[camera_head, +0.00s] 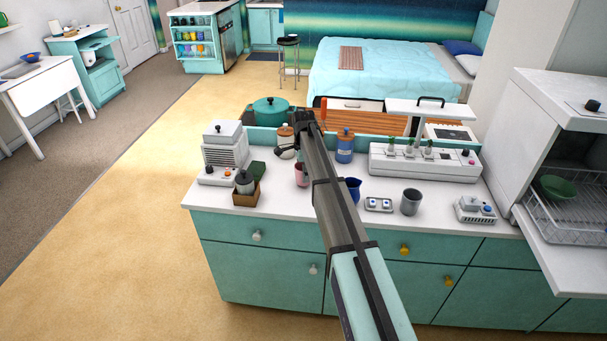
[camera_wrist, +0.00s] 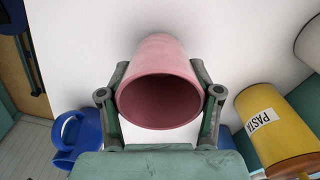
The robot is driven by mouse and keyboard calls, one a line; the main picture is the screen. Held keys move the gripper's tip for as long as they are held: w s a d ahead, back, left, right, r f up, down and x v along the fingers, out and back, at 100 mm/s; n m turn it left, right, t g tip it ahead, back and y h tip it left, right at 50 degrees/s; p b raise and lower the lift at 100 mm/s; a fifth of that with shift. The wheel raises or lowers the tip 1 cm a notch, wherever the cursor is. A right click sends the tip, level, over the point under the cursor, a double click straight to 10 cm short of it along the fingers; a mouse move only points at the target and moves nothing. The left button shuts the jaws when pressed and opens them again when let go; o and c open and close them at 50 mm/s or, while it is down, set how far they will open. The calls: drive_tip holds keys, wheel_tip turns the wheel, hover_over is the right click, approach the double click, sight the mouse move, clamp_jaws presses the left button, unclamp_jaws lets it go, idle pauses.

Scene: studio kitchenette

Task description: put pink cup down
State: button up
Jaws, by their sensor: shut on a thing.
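The pink cup (camera_wrist: 160,55) is between the two fingers of my gripper (camera_wrist: 160,78) in the wrist view, with its open mouth facing the camera. The fingers press on both sides of the cup. In the head view part of the pink cup (camera_head: 301,176) shows low over the white counter (camera_head: 325,212), just left of my arm. My arm hides the rest of it and most of the fingers. I cannot tell whether the cup's base touches the counter.
A blue mug (camera_wrist: 78,140) and a yellow pasta jar (camera_wrist: 262,112) stand near the cup in the wrist view. In the head view a grey cup (camera_head: 411,202), a small boxed grinder (camera_head: 245,187) and a blue jar (camera_head: 345,147) are on the counter.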

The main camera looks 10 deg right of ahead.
drive_tip(key=shift+f, duration=0.65)
drive_tip(key=shift+f, duration=0.2)
drive_tip(key=o, duration=1.3)
drive_tip(key=shift+r, duration=0.1)
wheel_tip(320, 180, up, 12)
drive_tip(key=b, duration=0.3)
drive_tip(key=shift+r+b, duration=0.15)
drive_tip(key=shift+b, duration=0.15)
